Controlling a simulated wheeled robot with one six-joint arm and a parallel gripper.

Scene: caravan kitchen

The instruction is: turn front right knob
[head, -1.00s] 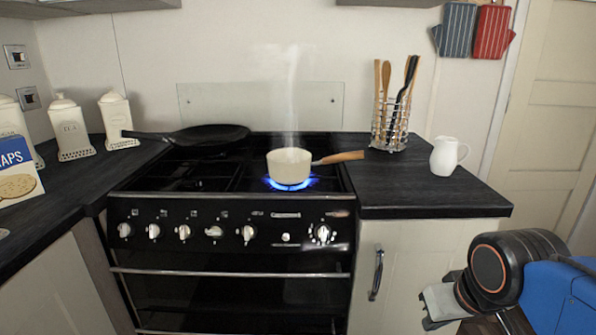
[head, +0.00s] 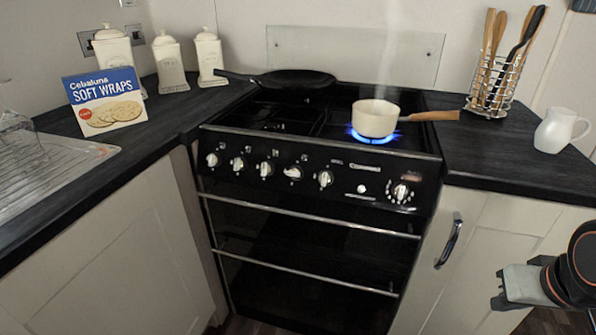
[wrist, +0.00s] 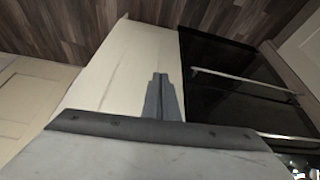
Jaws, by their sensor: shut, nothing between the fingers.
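The black cooker's front panel (head: 340,190) carries a row of silver knobs. The fourth from the left (head: 293,173) lies sideways, while its neighbours, including the fifth knob (head: 326,178), look upright. A larger dial (head: 401,192) sits at the far right. The panel labels are too small to read. A cream saucepan (head: 375,119) stands over a lit blue flame (head: 373,136) on the hob's right side, giving off steam. My gripper (head: 502,288) is at the lower right, in front of the right cabinet and apart from the knobs. Its fingers are together and empty in the wrist view (wrist: 160,97).
The saucepan's wooden handle (head: 435,115) points right over the counter. A black frying pan (head: 290,79) sits at the back left. A utensil rack (head: 492,88) and white jug (head: 560,130) stand on the right counter. The cabinet handle (head: 449,242) sticks out. The cooker front is unobstructed.

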